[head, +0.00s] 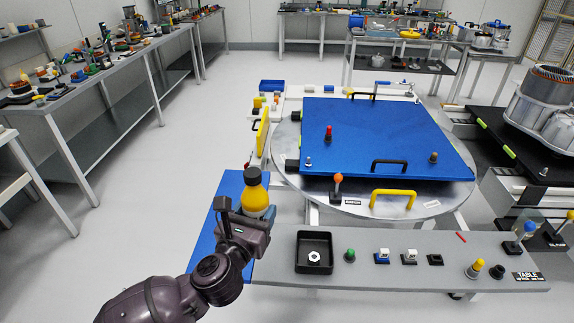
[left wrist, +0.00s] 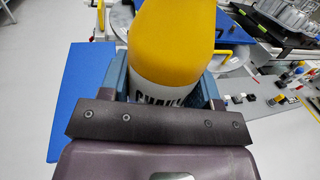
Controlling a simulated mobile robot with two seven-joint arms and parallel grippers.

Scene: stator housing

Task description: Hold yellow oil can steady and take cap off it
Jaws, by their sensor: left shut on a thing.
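The yellow oil can (head: 256,199) stands upright at the blue panel on the left side of the workstation. Its dark cap (head: 252,175) sits on top. My left gripper (head: 250,212) is shut on the can from the near side, around its lower part. In the left wrist view the can (left wrist: 172,35) fills the top middle, with a white label and dark lettering between the fingers (left wrist: 163,90). The cap is out of that view. The can's base is hidden behind my gripper. My right gripper is in neither view.
The blue panel (head: 222,200) lies under and beside the can. To the right, a grey shelf (head: 400,278) carries a black tray (head: 313,265) with a nut, and several buttons and switches. A large blue plate (head: 375,130) lies on the round turntable (head: 450,197) behind. Open floor lies left.

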